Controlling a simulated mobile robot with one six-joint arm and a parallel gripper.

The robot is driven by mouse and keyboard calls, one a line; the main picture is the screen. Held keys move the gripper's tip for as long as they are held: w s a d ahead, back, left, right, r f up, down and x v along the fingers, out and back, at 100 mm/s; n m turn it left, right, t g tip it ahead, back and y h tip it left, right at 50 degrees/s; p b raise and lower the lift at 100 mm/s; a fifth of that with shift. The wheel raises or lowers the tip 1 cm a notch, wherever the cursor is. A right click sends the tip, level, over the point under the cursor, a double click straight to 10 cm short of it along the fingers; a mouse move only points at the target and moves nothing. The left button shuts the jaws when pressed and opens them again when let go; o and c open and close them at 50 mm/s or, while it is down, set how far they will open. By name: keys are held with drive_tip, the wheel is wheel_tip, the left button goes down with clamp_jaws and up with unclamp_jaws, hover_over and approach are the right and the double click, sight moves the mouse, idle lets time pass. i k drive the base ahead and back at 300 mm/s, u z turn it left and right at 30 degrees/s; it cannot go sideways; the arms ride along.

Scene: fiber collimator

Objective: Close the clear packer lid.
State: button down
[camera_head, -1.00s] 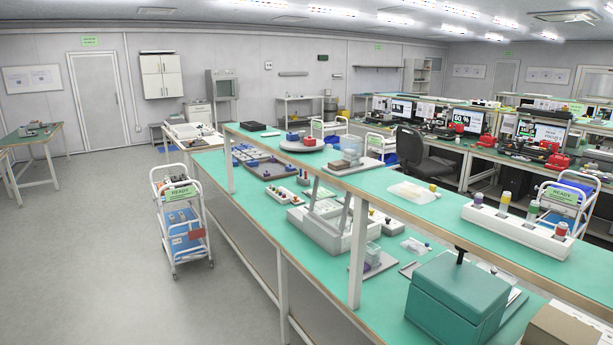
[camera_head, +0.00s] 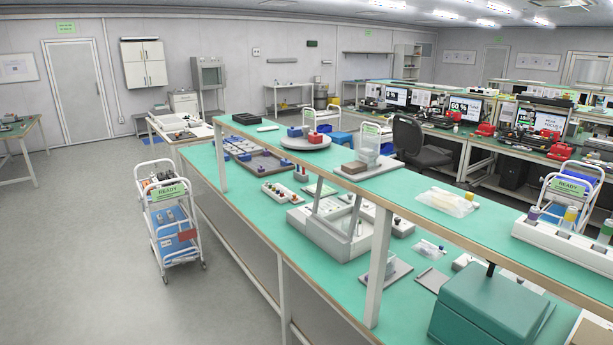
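I cannot make out for certain which thing is the clear packer, or how its lid stands. A clear upright block (camera_head: 367,144) stands on a grey plate on the upper shelf, beside a small brown block (camera_head: 354,168). On the lower bench, a smaller clear piece (camera_head: 391,262) stands on another grey plate, partly behind a shelf post. A pale grey machine (camera_head: 325,238) sits left of it under the shelf. My gripper is not in view.
The long green bench (camera_head: 235,195) with its raised shelf (camera_head: 405,190) fills the middle and right. A green box (camera_head: 490,309) stands at the near right. A white cart (camera_head: 172,225) stands left of the bench. The grey floor (camera_head: 70,270) at left is clear.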

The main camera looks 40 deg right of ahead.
sight(350, 236)
drive_tip(key=u, duration=0.35)
drive_tip(key=i, duration=1.3)
drive_tip(key=u, duration=0.1)
